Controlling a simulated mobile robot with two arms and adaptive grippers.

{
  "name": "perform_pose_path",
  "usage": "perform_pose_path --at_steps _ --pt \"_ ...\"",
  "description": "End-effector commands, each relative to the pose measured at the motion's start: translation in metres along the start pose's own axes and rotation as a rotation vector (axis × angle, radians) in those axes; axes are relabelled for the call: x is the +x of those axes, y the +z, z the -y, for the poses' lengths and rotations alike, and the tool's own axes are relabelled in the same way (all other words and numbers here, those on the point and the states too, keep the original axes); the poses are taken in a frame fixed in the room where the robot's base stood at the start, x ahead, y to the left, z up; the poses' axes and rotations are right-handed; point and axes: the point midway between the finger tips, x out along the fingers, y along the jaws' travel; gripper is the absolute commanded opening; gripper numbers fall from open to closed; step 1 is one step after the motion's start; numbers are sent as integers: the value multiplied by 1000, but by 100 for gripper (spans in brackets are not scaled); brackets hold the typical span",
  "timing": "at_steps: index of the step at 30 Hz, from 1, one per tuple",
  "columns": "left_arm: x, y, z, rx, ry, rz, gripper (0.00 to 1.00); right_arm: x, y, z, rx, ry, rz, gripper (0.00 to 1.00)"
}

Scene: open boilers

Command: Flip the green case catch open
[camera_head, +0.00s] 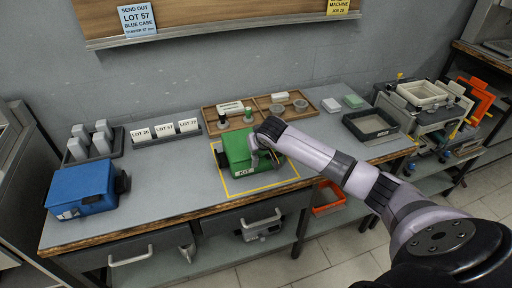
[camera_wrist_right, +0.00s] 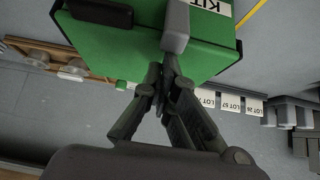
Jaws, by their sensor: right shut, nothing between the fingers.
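The green case (camera_head: 236,149) with a white KIT label (camera_head: 245,172) sits inside a yellow outline on the bench. In the right wrist view the green case (camera_wrist_right: 125,45) fills the top, its label upside down. A grey lever (camera_wrist_right: 177,25), apparently the catch, lies across its edge beside the label. My right gripper (camera_wrist_right: 168,72) is shut and empty, with its fingertips right at the lower end of the lever; I cannot tell whether they touch. In the head view my right gripper (camera_head: 262,152) is over the case's right part and hides some of it. My left gripper is not in view.
A blue case (camera_head: 80,190) stands at the bench's left. Behind the green case are a wooden tray (camera_head: 210,118) and LOT cards (camera_head: 165,130). A black tray (camera_head: 370,126) lies to the right. The bench between the blue and green cases is clear.

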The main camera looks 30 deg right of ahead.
Motion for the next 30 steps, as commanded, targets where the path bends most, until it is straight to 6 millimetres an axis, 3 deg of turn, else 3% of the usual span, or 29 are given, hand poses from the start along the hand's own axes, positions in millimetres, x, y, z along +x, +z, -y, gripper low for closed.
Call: perform_pose_path --at_steps 8,21,22,30 --pt "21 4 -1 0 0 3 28 -8 24 1 1 -3 -255 0" --pt "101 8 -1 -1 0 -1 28 -16 52 0 5 0 -619 0" --pt "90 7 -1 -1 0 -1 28 -24 44 -1 1 2 -616 0" --pt "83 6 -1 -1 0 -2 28 -27 39 -1 1 1 -611 0"
